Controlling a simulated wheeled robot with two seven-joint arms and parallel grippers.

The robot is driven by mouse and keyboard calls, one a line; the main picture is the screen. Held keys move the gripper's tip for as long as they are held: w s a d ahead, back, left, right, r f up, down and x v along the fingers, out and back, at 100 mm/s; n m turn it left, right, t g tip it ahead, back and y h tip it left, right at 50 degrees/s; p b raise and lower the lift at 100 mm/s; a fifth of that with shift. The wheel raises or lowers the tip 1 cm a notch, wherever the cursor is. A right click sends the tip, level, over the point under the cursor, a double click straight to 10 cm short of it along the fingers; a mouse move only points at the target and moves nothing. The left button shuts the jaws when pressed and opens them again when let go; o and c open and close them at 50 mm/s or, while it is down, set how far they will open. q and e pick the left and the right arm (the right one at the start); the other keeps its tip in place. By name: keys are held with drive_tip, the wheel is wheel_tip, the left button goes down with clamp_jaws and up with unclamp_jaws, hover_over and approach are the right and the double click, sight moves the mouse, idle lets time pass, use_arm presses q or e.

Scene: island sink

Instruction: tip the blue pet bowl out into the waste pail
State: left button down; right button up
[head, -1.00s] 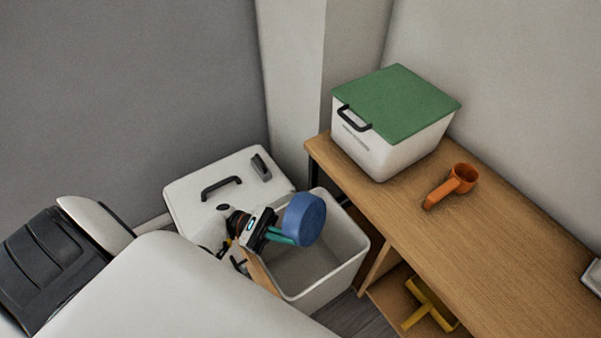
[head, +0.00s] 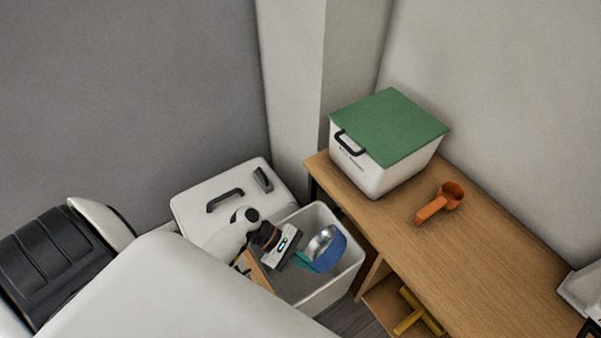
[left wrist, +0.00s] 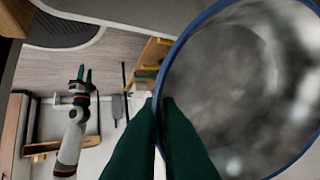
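The blue pet bowl (head: 329,258) is in my left gripper (head: 304,261), above the open waste pail (head: 338,286), a white bin. The bowl is tilted, and its bare-looking metal inside shows in the head view. In the left wrist view the bowl (left wrist: 232,85) fills the right side, with its blue rim between the green fingertips. I see no contents in it. The pail's floor is partly hidden by the bowl and arm. My right gripper (left wrist: 84,73) shows small in the left wrist view, its fingers slightly apart and empty, away from the bowl.
A white panel with a black handle (head: 225,199) lies beside the pail. A wooden bench (head: 480,240) to the right carries a white box with a green lid (head: 392,128) and an orange scoop (head: 440,203). A yellow tool (head: 418,312) is on the lower shelf.

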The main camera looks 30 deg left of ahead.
use_arm(q)
drive_tip(key=d+f+y+p, duration=0.5)
drive_tip(key=d+y+p, duration=0.5)
drive_tip(key=y+p, duration=0.1)
drive_tip(key=shift+w+f+g+p, duration=0.25)
drive_tip(key=shift+w+g+p, duration=0.1)
drive_tip(key=shift+g+p, duration=0.1)
idle(0.4)
drive_tip(key=shift+a, duration=0.1)
idle(0.4)
